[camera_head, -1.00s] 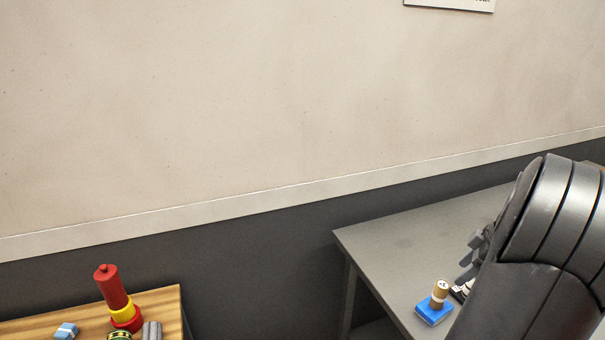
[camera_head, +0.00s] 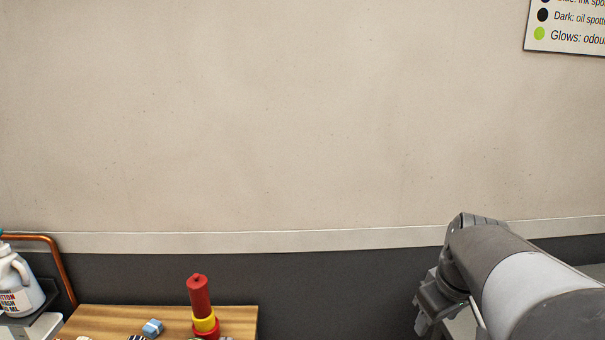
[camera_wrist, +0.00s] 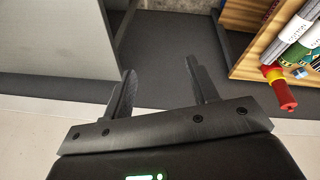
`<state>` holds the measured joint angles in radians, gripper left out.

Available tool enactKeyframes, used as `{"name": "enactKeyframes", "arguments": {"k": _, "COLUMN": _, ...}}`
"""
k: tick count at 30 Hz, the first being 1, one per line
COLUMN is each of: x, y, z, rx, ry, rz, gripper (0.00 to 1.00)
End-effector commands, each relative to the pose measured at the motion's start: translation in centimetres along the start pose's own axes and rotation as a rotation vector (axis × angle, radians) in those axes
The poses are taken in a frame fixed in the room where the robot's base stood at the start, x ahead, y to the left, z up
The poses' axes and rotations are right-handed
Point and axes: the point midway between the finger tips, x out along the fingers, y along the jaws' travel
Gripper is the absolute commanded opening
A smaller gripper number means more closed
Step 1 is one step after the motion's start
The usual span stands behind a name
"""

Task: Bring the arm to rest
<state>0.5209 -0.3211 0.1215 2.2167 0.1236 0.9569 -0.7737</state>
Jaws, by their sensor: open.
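My gripper shows in the wrist view (camera_wrist: 162,92) with its two dark fingers apart and nothing between them. Beyond the fingers are dark floor and the gap between a grey table (camera_wrist: 55,40) and a wooden table (camera_wrist: 240,62). In the head view my arm reaches in from the lower right, and part of my gripper (camera_head: 428,305) shows at its end. It hangs in front of the dark lower wall, apart from the wooden table (camera_head: 110,318). The fingertips are hard to make out there.
A red cylinder with a yellow band (camera_head: 199,297) and a blue-and-white block (camera_head: 153,327) are on the wooden table. A white jug (camera_head: 18,285) stands at the far left by a copper-coloured rail (camera_head: 62,265). A sign (camera_head: 568,28) hangs on the wall.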

Motion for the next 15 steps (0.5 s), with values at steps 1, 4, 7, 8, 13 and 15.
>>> {"name": "enactKeyframes", "arguments": {"k": 1, "x": -0.7, "y": -2.0, "z": -0.1, "rx": 0.010, "ry": 0.020, "rz": 0.013, "gripper": 0.54}}
{"name": "enactKeyframes", "arguments": {"k": 4, "x": -1.6, "y": -5.1, "z": 0.4, "rx": 0.065, "ry": 0.056, "rz": 0.030, "gripper": 0.54}}
{"name": "enactKeyframes", "arguments": {"k": 7, "x": -2.4, "y": -7.9, "z": 1.4, "rx": 0.129, "ry": 0.097, "rz": 0.034, "gripper": 0.54}}
{"name": "enactKeyframes", "arguments": {"k": 8, "x": -2.6, "y": -8.7, "z": 1.7, "rx": 0.148, "ry": 0.110, "rz": 0.032, "gripper": 0.54}}
{"name": "enactKeyframes", "arguments": {"k": 13, "x": -3.1, "y": -12.1, "z": 3.7, "rx": 0.250, "ry": 0.171, "rz": 0.008, "gripper": 0.54}}
{"name": "enactKeyframes", "arguments": {"k": 15, "x": -3.2, "y": -13.0, "z": 4.4, "rx": 0.283, "ry": 0.188, "rz": -0.004, "gripper": 0.54}}
